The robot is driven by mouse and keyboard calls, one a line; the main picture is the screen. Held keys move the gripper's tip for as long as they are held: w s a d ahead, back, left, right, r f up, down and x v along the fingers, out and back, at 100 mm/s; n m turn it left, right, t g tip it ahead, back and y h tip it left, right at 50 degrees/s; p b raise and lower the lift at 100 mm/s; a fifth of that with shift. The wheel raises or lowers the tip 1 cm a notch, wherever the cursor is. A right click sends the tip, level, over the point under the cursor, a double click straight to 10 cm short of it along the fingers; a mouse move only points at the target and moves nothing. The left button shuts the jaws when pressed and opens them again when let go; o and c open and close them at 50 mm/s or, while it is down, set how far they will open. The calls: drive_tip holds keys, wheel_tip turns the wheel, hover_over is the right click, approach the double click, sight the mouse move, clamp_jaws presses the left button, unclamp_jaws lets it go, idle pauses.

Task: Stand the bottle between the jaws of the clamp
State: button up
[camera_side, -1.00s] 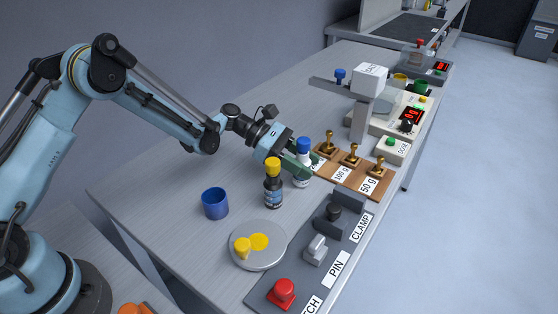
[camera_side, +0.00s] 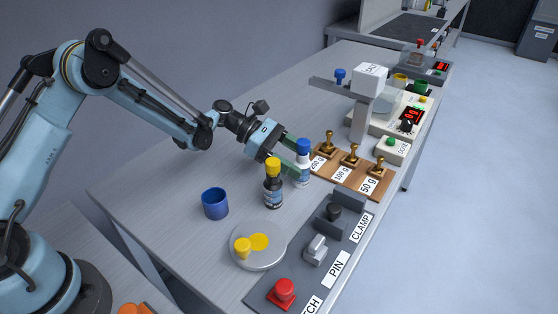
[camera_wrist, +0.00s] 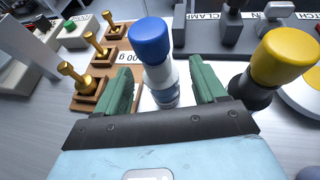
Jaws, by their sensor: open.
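A white bottle with a blue cap (camera_side: 303,171) stands upright on the table; it also shows in the wrist view (camera_wrist: 162,80). A dark bottle with a yellow cap (camera_side: 273,186) stands just left of it, and at the right of the wrist view (camera_wrist: 270,68). My gripper (camera_side: 295,158) is open, with its green fingers at the white bottle. In the wrist view, the fingers (camera_wrist: 163,80) lie on either side of the white bottle with gaps. The clamp (camera_side: 347,210), a dark block with upright plates, stands at the far end of the grey base; its jaws hold no bottle.
The grey base also carries a pin lever (camera_side: 316,249) and a red button (camera_side: 283,292). A blue cup (camera_side: 215,204) and a round plate (camera_side: 258,262) with yellow pieces stand nearby. A wooden rack (camera_side: 364,182) holds brass weights. A scale (camera_side: 395,122) stands behind.

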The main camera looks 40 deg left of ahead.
drive_tip(key=f+v, duration=0.1)
drive_tip(key=v, duration=0.8)
drive_tip(key=s+a+r+m+t+y, duration=0.1)
drive_tip(key=s+a+r+m+y, duration=0.1)
drive_tip(key=s+m+y, duration=0.4)
drive_tip(key=s+a+r+m+t+y, duration=0.2)
drive_tip(key=s+r+m+y, duration=0.3)
drive_tip(key=s+m, duration=0.6)
drive_tip(key=shift+s+a+r+m+t+y, duration=0.2)
drive_tip(key=shift+s+r+m+t+y, duration=0.15)
drive_tip(key=shift+m+y, duration=0.5)
drive_tip(key=shift+o, duration=0.2)
drive_tip(key=shift+s+a+f+m+t, duration=0.25)
drive_tip(key=shift+s+a+m, duration=0.25)
drive_tip(key=shift+m, duration=0.45)
drive_tip(key=shift+d, duration=0.1)
